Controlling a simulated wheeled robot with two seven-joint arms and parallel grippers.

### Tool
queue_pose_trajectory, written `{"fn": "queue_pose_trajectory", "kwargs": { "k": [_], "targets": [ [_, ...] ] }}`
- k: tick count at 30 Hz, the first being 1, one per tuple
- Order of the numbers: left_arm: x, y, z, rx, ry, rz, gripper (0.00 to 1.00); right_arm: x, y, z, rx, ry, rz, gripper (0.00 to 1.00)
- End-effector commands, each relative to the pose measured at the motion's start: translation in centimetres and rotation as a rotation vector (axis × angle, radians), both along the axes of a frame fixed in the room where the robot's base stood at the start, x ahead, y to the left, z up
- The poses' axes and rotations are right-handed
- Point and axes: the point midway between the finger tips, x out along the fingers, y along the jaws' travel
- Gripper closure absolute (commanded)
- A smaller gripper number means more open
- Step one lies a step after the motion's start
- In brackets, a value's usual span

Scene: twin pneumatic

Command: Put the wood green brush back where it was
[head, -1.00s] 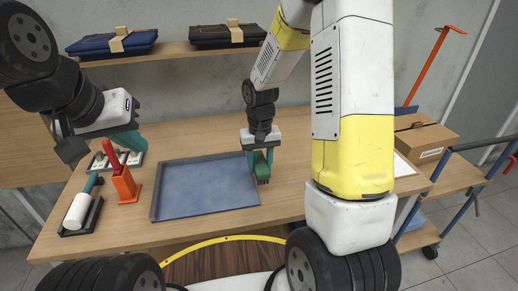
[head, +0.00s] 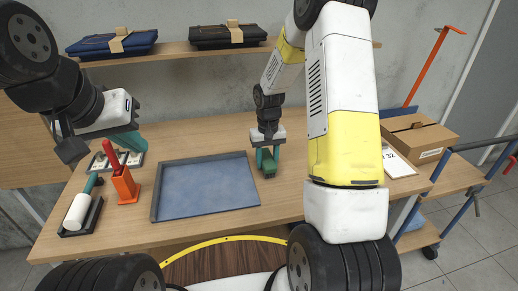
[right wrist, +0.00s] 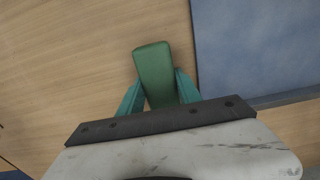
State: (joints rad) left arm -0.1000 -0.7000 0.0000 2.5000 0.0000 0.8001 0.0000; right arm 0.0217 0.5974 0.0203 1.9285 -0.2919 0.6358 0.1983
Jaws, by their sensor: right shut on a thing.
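The green brush (head: 269,171) is held between the teal fingers of my right gripper (head: 268,157), just to the right of the blue tray. In the right wrist view the brush (right wrist: 154,75) shows as a green block between the two fingers (right wrist: 157,92), over bare wood. I cannot tell whether it touches the table. My left gripper (head: 128,140) is at the left over a small board with pale items (head: 103,162); its finger opening is not clear.
The blue tray (head: 155,205) lies mid-table. An orange holder with a red-handled tool (head: 124,185) and a white roller in a black cradle (head: 78,212) stand at the left. A white card (head: 397,163) and a cardboard box (head: 418,138) are at the right.

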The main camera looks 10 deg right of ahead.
Motion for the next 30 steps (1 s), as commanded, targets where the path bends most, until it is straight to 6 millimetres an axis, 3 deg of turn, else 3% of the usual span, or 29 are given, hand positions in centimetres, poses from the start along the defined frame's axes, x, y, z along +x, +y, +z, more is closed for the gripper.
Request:
{"fn": "queue_pose_trajectory", "kwargs": {
  "k": [3, 4, 7, 16, 20, 30],
  "targets": [
    [0.0, 0.0, 0.0, 0.0, 0.0, 0.0, 1.0, 0.0, 0.0, -0.3, 0.0, 0.0, 0.0, 1.0],
    [0.0, 0.0, 0.0, 0.0, 0.0, 0.0, 1.0, 0.0, 0.0, -0.3, 0.0, 0.0, 0.0, 0.55],
    [0.0, 0.0, 0.0, 0.0, 0.0, 0.0, 1.0, 0.0, 0.0, -0.3, 0.0, 0.0, 0.0, 0.38],
    [0.0, 0.0, 0.0, 0.0, 0.0, 0.0, 1.0, 0.0, 0.0, -0.2, 0.0, 0.0, 0.0, 0.38],
    [0.0, 0.0, 0.0, 0.0, 0.0, 0.0, 1.0, 0.1, 0.0, 0.7, 0.0, -0.003, 0.0, 0.38],
    [0.0, 0.0, 0.0, 0.0, 0.0, 0.0, 1.0, 0.1, 0.0, 7.6, -0.001, -0.005, -0.001, 0.38]
  ]
}}
